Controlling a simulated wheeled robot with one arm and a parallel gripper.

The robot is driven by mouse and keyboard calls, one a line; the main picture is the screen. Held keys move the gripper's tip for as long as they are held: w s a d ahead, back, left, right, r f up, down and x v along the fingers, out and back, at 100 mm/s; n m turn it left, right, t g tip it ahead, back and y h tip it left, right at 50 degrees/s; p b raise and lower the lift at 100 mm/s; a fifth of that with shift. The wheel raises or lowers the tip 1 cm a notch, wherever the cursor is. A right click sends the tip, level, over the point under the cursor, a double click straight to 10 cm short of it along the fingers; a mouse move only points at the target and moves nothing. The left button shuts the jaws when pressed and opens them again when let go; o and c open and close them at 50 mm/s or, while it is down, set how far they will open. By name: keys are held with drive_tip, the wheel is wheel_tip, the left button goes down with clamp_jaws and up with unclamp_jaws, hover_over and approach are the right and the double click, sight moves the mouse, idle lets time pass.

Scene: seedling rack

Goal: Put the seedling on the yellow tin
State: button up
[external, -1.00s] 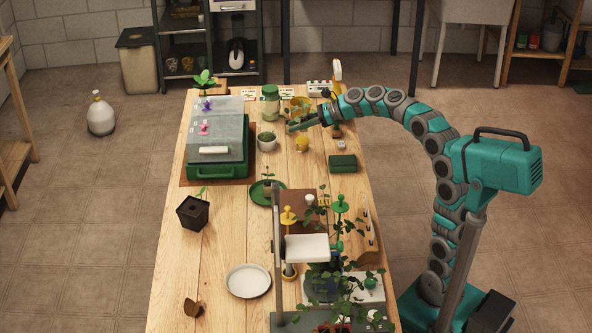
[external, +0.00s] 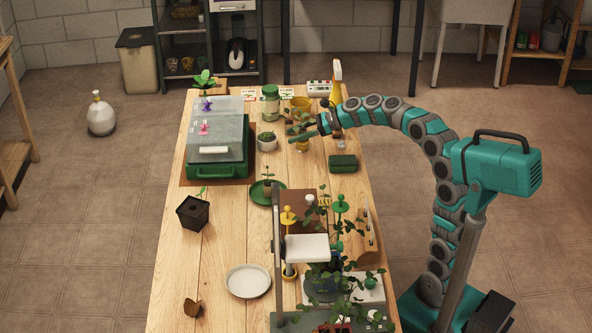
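My gripper (external: 303,134) is over the far right part of the wooden table, pointing left. Small green leaves of a seedling (external: 298,122) show at its fingers and have moved along with it, so it appears held; its lower part is hidden by the fingers. A small yellow object (external: 302,147), perhaps the yellow tin, stands directly below the gripper and is partly covered by it. I cannot tell whether the seedling touches it.
A green-lidded jar (external: 270,104) and a white pot with a cactus (external: 267,142) stand left of the gripper. A propagator (external: 217,165) fills the left; leafy plants crowd the near right.

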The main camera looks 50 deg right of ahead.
drive_tip(key=shift+r, duration=0.15)
drive_tip(key=v, duration=1.2)
drive_tip(key=shift+p, duration=0.35)
